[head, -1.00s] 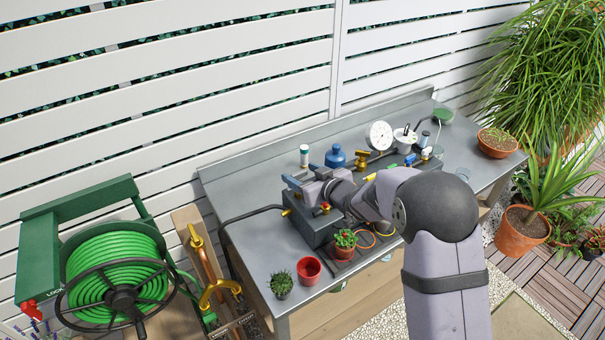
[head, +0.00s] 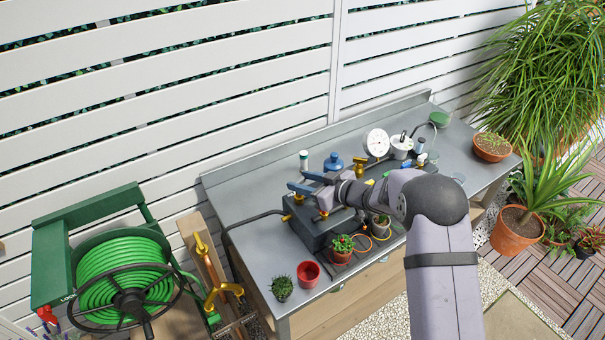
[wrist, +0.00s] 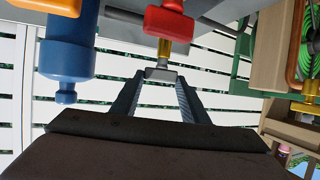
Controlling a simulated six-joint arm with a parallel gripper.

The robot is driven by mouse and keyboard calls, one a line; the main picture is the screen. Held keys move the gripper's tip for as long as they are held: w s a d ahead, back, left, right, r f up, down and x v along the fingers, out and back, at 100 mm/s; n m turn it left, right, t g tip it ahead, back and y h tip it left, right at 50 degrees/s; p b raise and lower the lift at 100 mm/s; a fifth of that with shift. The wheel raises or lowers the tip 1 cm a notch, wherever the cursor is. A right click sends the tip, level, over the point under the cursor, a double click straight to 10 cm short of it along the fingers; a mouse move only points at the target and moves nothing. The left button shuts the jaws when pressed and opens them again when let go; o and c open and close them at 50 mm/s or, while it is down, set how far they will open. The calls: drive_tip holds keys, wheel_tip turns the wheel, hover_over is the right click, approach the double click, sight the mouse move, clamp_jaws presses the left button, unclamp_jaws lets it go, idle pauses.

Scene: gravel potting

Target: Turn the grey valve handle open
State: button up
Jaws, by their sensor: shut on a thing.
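The grey valve handle (wrist: 161,74) shows in the wrist view between the tips of my gripper (wrist: 160,88). It sits on a brass stem (wrist: 164,49) beside a red part (wrist: 169,22). My gripper is shut on the handle, with one finger on each side of it. In the head view my gripper (head: 303,183) is above the dark grey box (head: 318,236) on the bench. How far the handle is turned cannot be told.
A blue cylinder (wrist: 68,60) stands close to my gripper in the wrist view. Potted plants and a red pot (head: 308,273) stand at the front of the bench. A gauge (head: 377,143) and a blue bottle (head: 334,161) stand behind. A green hose reel (head: 122,275) is at left.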

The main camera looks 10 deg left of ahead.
drive_tip(key=n+g, duration=0.1)
drive_tip(key=n+g+y, duration=0.1)
drive_tip(key=g, duration=0.1)
drive_tip(key=shift+w+d+f+n, duration=0.15)
drive_tip(key=shift+w+n, duration=0.15)
drive_tip(key=shift+n, duration=0.1)
drive_tip(key=shift+f+n+g+y+b, duration=0.1)
drive_tip(key=shift+n+g+y+b, duration=0.2)
drive_tip(key=shift+n+g+b, duration=0.75)
drive_tip(key=shift+w+b, duration=0.1)
drive_tip(key=shift+b, duration=0.65)
drive_tip(key=shift+r+n+g+b, duration=0.25)
drive_tip(key=shift+n+g+b, duration=0.2)
drive_tip(key=shift+g+b, duration=0.25)
drive_tip(key=o, duration=1.1)
drive_tip(key=shift+c, duration=0.2)
drive_tip(key=b+v, duration=0.3)
drive_tip(key=v, duration=0.4)
drive_tip(key=shift+d, duration=0.2)
